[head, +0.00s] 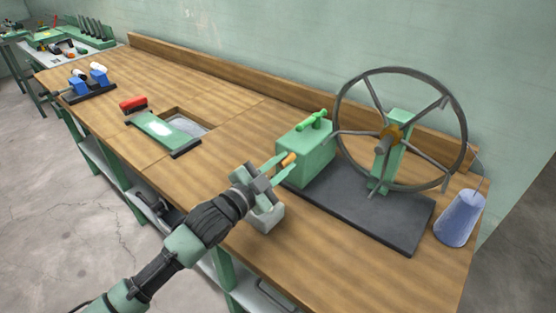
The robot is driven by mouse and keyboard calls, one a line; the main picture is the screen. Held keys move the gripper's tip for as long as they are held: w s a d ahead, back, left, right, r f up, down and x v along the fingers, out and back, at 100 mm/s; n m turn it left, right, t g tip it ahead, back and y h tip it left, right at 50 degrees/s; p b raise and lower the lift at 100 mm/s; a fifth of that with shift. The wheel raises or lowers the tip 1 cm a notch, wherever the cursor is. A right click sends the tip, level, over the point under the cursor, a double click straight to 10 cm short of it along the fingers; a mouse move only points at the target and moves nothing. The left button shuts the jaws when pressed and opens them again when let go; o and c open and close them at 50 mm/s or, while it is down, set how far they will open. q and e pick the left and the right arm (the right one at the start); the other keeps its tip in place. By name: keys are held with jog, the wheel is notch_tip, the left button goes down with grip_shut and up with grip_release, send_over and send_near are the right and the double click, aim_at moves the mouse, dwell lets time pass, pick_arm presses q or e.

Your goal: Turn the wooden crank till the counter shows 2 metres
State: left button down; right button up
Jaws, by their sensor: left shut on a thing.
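The wooden crank (289,159) shows as a small orange-brown grip at the left side of a green box (310,152). My left gripper (280,167) reaches in from the lower left and is shut on the crank, its pale green fingers on either side of it. The box stands on a dark base plate (400,232) with a large spoked wheel (463,128) on a green post. No counter reading can be made out in this view. My right gripper is not in view.
A bluish cone (461,218) stands right of the base plate. A bright green fitting (314,121) sits on the box. The bench between is clear.

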pick_arm(q)
jog(key=shift+s+d+f+m, duration=0.15)
jog(key=shift+d+m, duration=0.05)
jog(key=shift+m, duration=0.3)
jog(key=c, duration=1.3)
grip_release()
jog(key=shift+s+f, duration=0.1)
jog(key=b+v, duration=0.1)
jog(key=v, duration=0.6)
jog(key=shift+s+a, duration=0.25)
jog(key=shift+s, duration=0.05)
